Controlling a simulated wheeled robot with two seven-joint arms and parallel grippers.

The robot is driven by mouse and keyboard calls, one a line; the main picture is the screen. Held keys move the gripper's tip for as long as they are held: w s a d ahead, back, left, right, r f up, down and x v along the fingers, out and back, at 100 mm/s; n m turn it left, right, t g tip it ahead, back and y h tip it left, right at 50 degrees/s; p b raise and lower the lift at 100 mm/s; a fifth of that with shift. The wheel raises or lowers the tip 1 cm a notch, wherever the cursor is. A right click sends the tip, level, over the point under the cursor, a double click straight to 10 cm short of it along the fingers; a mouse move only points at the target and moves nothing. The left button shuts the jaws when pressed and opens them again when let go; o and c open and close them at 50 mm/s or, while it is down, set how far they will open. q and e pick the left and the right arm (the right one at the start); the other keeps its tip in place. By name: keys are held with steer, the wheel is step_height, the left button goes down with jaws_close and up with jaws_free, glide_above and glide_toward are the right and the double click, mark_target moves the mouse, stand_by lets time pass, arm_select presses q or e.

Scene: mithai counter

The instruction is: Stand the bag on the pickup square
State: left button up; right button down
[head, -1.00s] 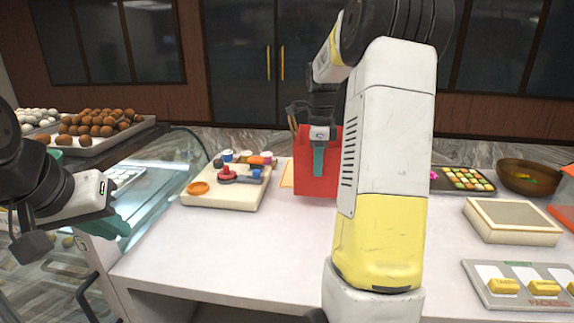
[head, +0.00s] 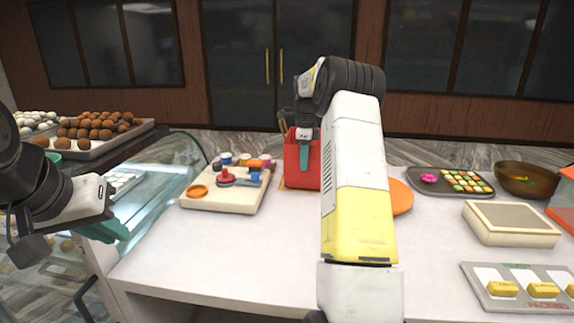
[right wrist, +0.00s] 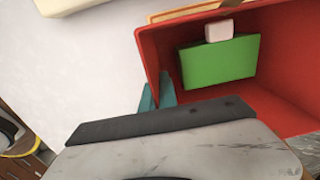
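The red bag (head: 292,168) is upright at the back middle of the counter, partly hidden by my right arm. My right gripper (head: 304,157) is at its near wall; in the right wrist view its teal fingers (right wrist: 157,94) pinch the bag's wall at the rim. The open bag (right wrist: 285,105) holds a green box (right wrist: 220,62) and a small pale block (right wrist: 219,30). A thin orange-edged strip, seemingly the pickup square (head: 282,185), shows beside the bag's base, mostly hidden. I cannot tell whether the base touches it. My left gripper (head: 105,229) hangs empty left of the counter.
A cream board (head: 225,203) with small items lies left of the bag. An orange disc (head: 400,197), a sweets tray (head: 425,188), a brown bowl (head: 527,190), a box (head: 510,236) and a packing tray (head: 490,305) are right. The counter's front middle is clear.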

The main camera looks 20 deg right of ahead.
steer(key=shift+f, duration=0.55)
steer(key=c, duration=1.7)
jaws_free()
